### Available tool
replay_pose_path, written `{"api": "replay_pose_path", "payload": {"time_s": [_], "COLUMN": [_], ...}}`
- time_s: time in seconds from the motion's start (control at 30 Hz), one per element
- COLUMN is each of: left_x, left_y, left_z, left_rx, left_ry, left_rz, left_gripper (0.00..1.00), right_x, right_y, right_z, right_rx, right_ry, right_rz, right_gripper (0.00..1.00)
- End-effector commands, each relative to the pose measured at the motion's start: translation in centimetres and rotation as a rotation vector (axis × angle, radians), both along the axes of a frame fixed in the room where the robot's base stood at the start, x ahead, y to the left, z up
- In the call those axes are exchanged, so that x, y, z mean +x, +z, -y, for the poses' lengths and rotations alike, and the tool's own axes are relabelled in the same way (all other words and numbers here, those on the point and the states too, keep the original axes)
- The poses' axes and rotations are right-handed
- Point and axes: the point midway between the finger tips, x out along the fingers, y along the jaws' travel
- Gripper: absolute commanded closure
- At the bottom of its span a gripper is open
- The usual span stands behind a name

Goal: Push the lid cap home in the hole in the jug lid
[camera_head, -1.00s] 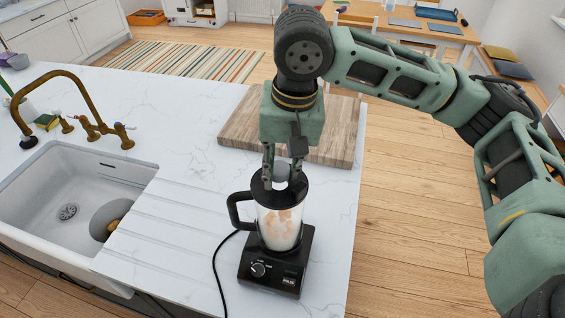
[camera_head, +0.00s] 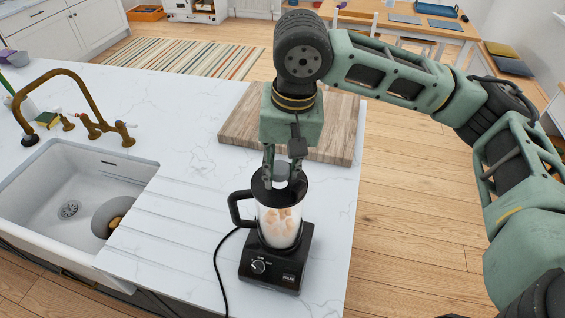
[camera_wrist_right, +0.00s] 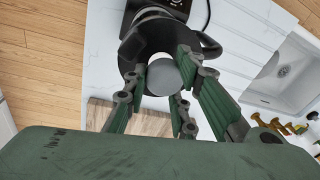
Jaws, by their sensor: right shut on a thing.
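The black blender jug (camera_head: 279,225) with a clear body and pale pieces inside stands on its black base (camera_head: 275,265) on the counter. The black jug lid (camera_head: 259,188) is on top; it also shows in the wrist view (camera_wrist_right: 133,50). My right gripper (camera_head: 283,183) points down over the lid and is shut on the grey lid cap (camera_wrist_right: 165,77). The cap is between the fingers at the middle of the lid. My left gripper is not in view.
A wooden board (camera_head: 335,140) lies behind the jug. The sink (camera_head: 60,190) with a brass tap (camera_head: 75,90) is at left. The jug's handle (camera_head: 236,208) points left, and a black cord (camera_head: 218,265) runs from the base. The counter's right edge is close to the blender.

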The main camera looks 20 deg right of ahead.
Motion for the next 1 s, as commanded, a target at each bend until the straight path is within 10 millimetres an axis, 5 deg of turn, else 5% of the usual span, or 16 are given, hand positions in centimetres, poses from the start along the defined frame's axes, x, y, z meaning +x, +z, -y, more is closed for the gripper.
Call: {"api": "replay_pose_path", "payload": {"time_s": [1.0], "left_x": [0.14], "left_y": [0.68], "left_z": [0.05], "left_rx": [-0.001], "left_ry": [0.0], "left_rz": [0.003], "left_gripper": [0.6], "right_x": [0.06], "right_y": [0.0], "right_z": [0.01], "right_rx": [-0.002], "right_ry": [0.0], "right_rz": [-0.005], "right_gripper": [0.87]}}
